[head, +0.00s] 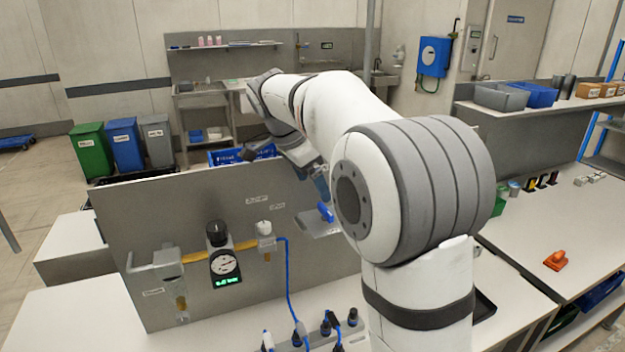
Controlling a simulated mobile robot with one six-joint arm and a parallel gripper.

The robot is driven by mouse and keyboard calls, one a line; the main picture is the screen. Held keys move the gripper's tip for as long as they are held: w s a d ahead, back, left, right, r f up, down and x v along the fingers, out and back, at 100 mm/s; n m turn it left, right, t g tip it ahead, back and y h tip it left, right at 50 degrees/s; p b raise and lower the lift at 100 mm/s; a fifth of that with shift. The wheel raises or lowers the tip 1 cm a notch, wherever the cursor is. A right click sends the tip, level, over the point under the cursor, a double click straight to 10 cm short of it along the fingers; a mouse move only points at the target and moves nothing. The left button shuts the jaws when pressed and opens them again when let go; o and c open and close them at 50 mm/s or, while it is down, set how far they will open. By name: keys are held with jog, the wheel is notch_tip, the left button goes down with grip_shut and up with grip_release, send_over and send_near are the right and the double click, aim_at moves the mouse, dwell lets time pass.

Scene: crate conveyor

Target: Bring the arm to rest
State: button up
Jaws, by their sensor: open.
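My arm rises at the right of centre in the head view, bends over at its elbow and reaches away to the left. My gripper (320,184) is small and partly hidden behind my own arm. It hangs in front of the grey upright panel, near a small blue item (326,212) over a pale plate (318,224). I see nothing held in it. I cannot tell whether the blue item touches my gripper.
The grey panel (150,215) carries a gauge (224,264), a yellow pipe and a blue hose (288,290). A blue crate (228,156) stands behind it. An orange object (556,260) lies on the right bench (515,250). Coloured bins (124,143) stand at the back left.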

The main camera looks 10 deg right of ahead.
jog(key=shift+s, duration=0.1)
jog(key=s+f+n+y, duration=0.1)
jog(key=s+f+n, duration=0.3)
jog(key=s, duration=0.5)
jog(key=s+d+f+n+t+y, duration=0.1)
jog(key=s+f+n+y, duration=0.1)
jog(key=s+n, duration=0.3)
jog(key=s+d+f+n+t+y, duration=0.1)
jog(key=s+f+n, duration=0.4)
jog(key=s, duration=0.9)
jog(key=shift+f+n, duration=0.3)
jog(key=shift+f, duration=0.05)
jog(key=shift+d, duration=0.15)
jog(key=shift+c, duration=0.4)
